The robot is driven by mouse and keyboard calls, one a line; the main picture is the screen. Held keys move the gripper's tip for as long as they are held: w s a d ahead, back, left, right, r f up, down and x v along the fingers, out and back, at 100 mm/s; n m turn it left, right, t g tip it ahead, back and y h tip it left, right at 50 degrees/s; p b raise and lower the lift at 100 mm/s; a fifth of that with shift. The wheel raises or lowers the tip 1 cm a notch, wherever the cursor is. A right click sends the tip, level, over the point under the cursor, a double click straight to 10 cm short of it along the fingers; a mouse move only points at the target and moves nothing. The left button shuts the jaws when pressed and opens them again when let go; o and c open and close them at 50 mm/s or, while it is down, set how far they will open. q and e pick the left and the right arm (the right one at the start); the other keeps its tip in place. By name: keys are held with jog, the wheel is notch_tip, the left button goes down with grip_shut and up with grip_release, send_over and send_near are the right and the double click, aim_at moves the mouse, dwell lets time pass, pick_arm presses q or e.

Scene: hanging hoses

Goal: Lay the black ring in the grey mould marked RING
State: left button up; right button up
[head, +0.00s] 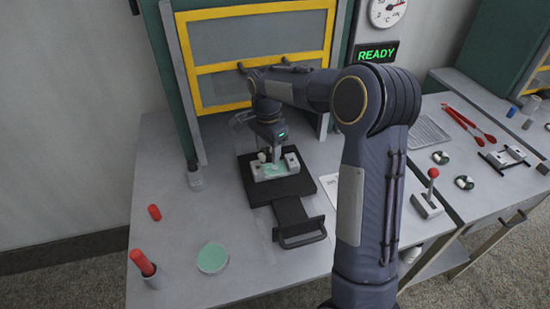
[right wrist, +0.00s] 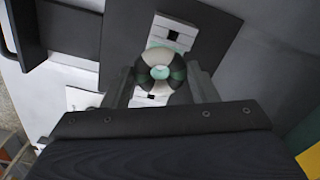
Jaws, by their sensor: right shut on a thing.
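My right gripper (right wrist: 160,76) is shut on a ring (right wrist: 146,78) that shows dark bands and broad pale patches, perhaps shine. Pale green shows through the ring's hole. A light grey mould block (head: 291,160) with a pale green inside sits on a black plate (head: 258,194). In the right wrist view the mould (right wrist: 173,32) lies behind the ring, partly hidden by it. In the head view my right gripper (head: 273,150) is just over the mould. I cannot tell whether the ring touches it. No RING marking is legible. My left gripper is not in view.
The black plate has a front handle (head: 302,238). The yellow-framed press (head: 258,50) stands behind. A green disc (head: 212,258), red-topped items (head: 143,263) and a small bottle (head: 194,175) are at left. A red-knobbed lever (head: 428,195) and red tongs (head: 468,125) are at right.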

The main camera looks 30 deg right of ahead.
aim_at(275, 168)
jog(key=shift+w+d+f, duration=0.1)
jog(key=shift+d+f, duration=0.85)
jog(key=shift+f, duration=0.15)
jog(key=shift+d+f+p, duration=0.15)
jog(key=shift+f, duration=0.8)
jog(key=shift+d+f+p, duration=0.1)
jog(key=shift+f+p, duration=0.05)
jog(key=shift+f, duration=0.8)
jog(key=shift+f, duration=0.15)
jog(key=o, duration=1)
jog(key=shift+c, duration=0.2)
